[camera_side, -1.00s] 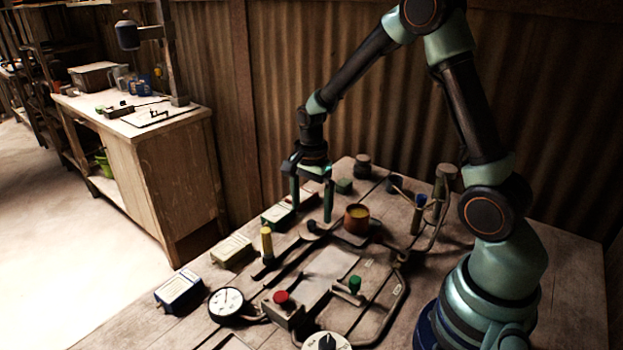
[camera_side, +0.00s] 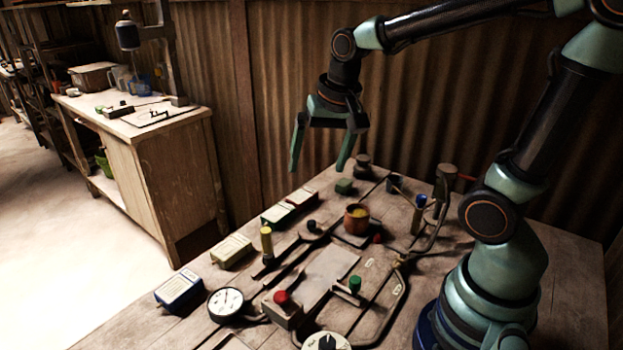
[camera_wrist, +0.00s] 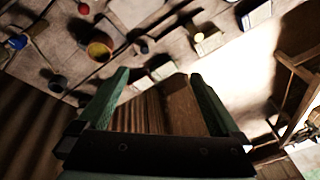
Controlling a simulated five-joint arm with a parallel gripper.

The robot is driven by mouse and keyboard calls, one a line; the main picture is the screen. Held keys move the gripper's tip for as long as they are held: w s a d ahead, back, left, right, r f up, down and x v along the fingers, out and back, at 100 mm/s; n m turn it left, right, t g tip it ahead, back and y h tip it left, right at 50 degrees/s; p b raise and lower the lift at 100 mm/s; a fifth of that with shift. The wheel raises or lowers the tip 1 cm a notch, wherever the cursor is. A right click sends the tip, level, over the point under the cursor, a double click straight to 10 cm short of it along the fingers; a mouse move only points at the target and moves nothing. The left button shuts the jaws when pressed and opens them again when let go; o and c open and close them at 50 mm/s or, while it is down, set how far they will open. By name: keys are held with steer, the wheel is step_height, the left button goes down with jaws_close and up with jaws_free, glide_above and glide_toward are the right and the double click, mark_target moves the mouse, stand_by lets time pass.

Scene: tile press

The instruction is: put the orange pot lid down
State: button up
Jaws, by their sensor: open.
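An orange-brown round pot (camera_side: 357,220) with a yellow inside stands on the bench in the side view. In the wrist view the pot (camera_wrist: 98,50) is at the upper left, with its yellow inside showing. I cannot make out an orange lid in either current view. My gripper (camera_side: 319,168) is open and hangs above the far part of the bench, up and to the left of the pot, touching nothing. In the wrist view both fingers (camera_wrist: 160,76) are spread with nothing between them.
A small black knob (camera_side: 312,226) and a yellow-topped handle (camera_side: 266,241) stand left of the pot. A green block (camera_side: 344,187) lies behind it. A blue-topped post (camera_side: 419,212) and curved pipes stand to its right. A corrugated wall (camera_side: 420,100) rises behind the bench.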

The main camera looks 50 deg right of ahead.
steer(key=s+a+r+n+t, duration=0.2)
steer(key=s+a+n, duration=0.1)
steer(key=s+n, duration=0.2)
steer(key=shift+r+n, duration=0.2)
steer(key=shift+n, duration=1.2)
